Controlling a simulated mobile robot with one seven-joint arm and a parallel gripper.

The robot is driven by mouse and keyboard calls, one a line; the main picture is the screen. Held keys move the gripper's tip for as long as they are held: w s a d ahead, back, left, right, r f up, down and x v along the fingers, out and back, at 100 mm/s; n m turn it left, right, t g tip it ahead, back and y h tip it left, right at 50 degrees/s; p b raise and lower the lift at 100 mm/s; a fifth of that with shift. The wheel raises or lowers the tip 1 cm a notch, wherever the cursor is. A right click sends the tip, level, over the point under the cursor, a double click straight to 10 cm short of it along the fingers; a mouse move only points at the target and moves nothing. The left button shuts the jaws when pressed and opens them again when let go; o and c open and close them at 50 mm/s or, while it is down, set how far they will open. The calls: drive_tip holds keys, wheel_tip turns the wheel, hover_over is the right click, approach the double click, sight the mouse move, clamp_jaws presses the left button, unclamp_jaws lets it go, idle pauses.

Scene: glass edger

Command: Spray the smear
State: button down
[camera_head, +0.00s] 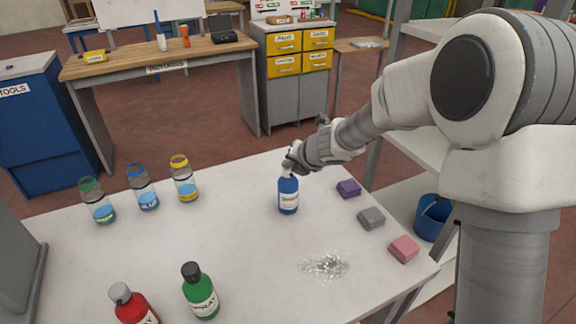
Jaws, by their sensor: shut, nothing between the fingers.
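The smear (326,265) is a patch of pale grey and white specks on the white table (245,262), toward its front right. A blue bottle (288,196) with a pale label stands upright behind and left of the smear. My gripper (291,163) is right at the top of the blue bottle, seen small and partly covering the bottle's head. It is shut with nothing held. I cannot tell whether it touches the bottle. A green bottle (201,294) labelled as spray and a red bottle (133,305) stand at the table's front left.
Purple (348,189), grey (371,218) and pink (403,249) blocks line the right edge. Jars with green (98,203), blue (143,189) and yellow (184,180) lids stand at the left. A blue bucket (431,219) sits beyond the right edge. The table's middle is clear.

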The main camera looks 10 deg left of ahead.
drive_tip(key=shift+s+d+f, duration=0.2)
drive_tip(key=shift+d+f, duration=0.15)
drive_tip(key=shift+f, duration=0.3)
drive_tip(key=r+p, duration=0.6)
drive_tip(key=shift+w+a+r, duration=0.15)
drive_tip(key=shift+a+r, duration=0.05)
drive_tip(key=shift+a, duration=0.05)
idle(0.3)
